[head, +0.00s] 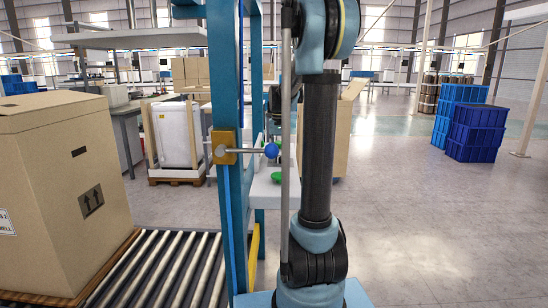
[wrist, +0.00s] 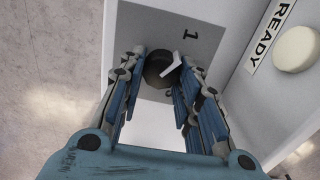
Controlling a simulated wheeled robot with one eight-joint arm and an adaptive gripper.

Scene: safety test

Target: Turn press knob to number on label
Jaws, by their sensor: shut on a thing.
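In the wrist view, the press knob (wrist: 155,72) is a dark round dial with a white pointer (wrist: 173,61) slanting to the upper right. It sits on a grey panel marked with a black number 1 (wrist: 190,34), seen rotated, to the knob's upper right. My gripper (wrist: 162,60) has its blue fingers on both sides of the knob and is shut on it. The fingers hide part of the panel, and no other number shows. A white label reading READY (wrist: 270,36) is on the adjoining white face. In the head view, my arm hides the knob and gripper.
A round cream button (wrist: 295,49) is beside the READY label. In the head view, a blue post (head: 233,90) carries a lever with a blue ball (head: 271,151). A roller conveyor (head: 160,268) with a large box (head: 65,190) is left. Floor at right is clear before blue crates (head: 475,135).

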